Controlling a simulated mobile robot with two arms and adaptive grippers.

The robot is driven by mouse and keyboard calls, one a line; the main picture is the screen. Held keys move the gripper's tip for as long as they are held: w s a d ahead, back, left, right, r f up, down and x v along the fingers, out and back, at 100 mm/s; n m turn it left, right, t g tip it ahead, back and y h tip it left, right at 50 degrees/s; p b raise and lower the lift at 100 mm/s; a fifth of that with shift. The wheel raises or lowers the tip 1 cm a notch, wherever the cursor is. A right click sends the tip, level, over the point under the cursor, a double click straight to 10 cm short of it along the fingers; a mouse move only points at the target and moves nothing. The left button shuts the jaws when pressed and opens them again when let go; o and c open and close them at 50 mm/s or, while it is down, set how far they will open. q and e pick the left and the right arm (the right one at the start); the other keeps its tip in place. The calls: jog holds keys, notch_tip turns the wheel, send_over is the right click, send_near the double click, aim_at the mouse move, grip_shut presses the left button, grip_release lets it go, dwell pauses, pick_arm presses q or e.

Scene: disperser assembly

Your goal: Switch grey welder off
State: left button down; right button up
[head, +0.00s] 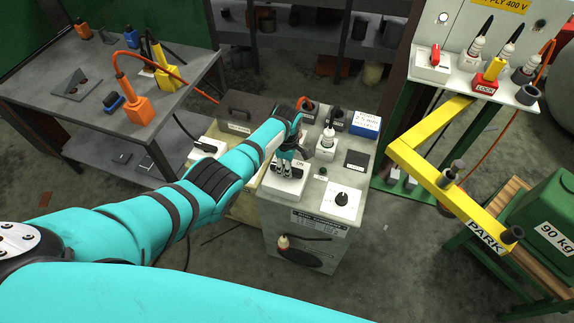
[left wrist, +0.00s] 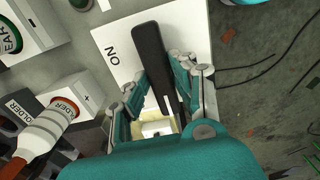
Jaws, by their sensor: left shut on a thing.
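The grey welder (head: 335,250) is a box on the floor in the middle of the head view. On its top is a white plate (left wrist: 185,30) marked "ON", carrying a black switch lever (left wrist: 149,45). My left gripper (head: 286,166) is over this plate, at the left side of the welder's top. In the left wrist view the gripper's fingers (left wrist: 157,82) are on both sides of the lever, shut on it. The lever's far end sticks out beyond the fingertips, near the "ON" mark. The lever is mostly hidden in the head view. My right gripper is not in view.
A white socket with a plug (head: 327,148), a black knob on a white plate (head: 341,198) and a blue-sided box (head: 365,124) sit on the welder's top. A yellow arm marked PARK (head: 440,180) stands to the right. A grey table (head: 60,60) stands at the left.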

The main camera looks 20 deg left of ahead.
pick_arm(q)
jog(key=shift+w, duration=0.1)
jog(key=c, duration=1.1)
grip_release()
jog(key=shift+a, duration=0.1)
jog(key=shift+r, duration=0.1)
notch_tip(320, 180, up, 12)
jog(key=shift+f, duration=0.1)
